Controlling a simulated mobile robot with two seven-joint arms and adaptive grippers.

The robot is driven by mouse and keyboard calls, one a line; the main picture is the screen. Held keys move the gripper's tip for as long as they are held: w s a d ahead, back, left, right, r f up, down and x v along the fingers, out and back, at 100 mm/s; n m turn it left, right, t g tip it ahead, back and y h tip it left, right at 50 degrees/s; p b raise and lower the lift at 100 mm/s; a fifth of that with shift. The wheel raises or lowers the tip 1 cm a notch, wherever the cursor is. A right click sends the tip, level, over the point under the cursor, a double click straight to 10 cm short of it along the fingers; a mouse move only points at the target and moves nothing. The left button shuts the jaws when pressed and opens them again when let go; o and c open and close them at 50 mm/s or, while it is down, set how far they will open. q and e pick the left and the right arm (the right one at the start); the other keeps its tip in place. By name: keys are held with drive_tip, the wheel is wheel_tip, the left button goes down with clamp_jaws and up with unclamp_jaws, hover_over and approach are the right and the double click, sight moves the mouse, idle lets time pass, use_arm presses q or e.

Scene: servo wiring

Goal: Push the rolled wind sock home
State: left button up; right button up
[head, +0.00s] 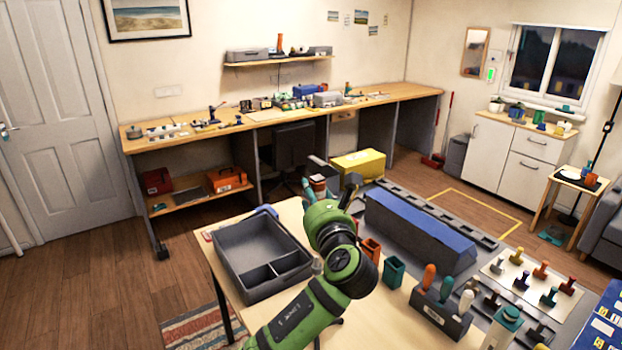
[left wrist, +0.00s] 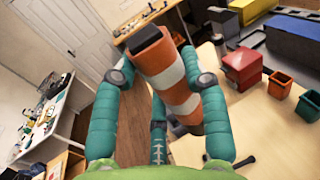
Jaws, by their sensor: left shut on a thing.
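The rolled wind sock (left wrist: 168,75) is a thick roll with orange and white bands and a dark end, seen in the left wrist view. My left gripper (left wrist: 163,78) is shut on it, its teal fingers on both sides of the roll. In the head view my left gripper (head: 326,190) is above the table, just right of the grey tray, and the sock is mostly hidden by the hand. The sock is tilted in the grip. I cannot tell which place is its home. My right gripper is not in view.
A grey divided tray (head: 226,272) lies on the near table. To the right are an orange cup (head: 371,247), a teal cup (head: 394,270), a long blue-topped grey box (head: 420,222) and a holder with coloured handles (head: 437,312). A red block (left wrist: 241,66) stands near the cups.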

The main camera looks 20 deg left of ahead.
use_arm(q)
drive_tip(key=shift+r, duration=0.3)
drive_tip(key=shift+s+d+r, duration=0.1)
drive_tip(key=shift+s, duration=0.1)
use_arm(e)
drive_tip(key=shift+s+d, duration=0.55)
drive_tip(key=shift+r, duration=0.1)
use_arm(q)
drive_tip(key=shift+w+r+p, duration=0.1)
drive_tip(key=shift+r+p, duration=0.05)
drive_tip(key=shift+p, duration=0.45)
drive_tip(key=shift+f, duration=0.9)
drive_tip(key=shift+f+b, duration=0.75)
drive_tip(key=shift+f, duration=1.5)
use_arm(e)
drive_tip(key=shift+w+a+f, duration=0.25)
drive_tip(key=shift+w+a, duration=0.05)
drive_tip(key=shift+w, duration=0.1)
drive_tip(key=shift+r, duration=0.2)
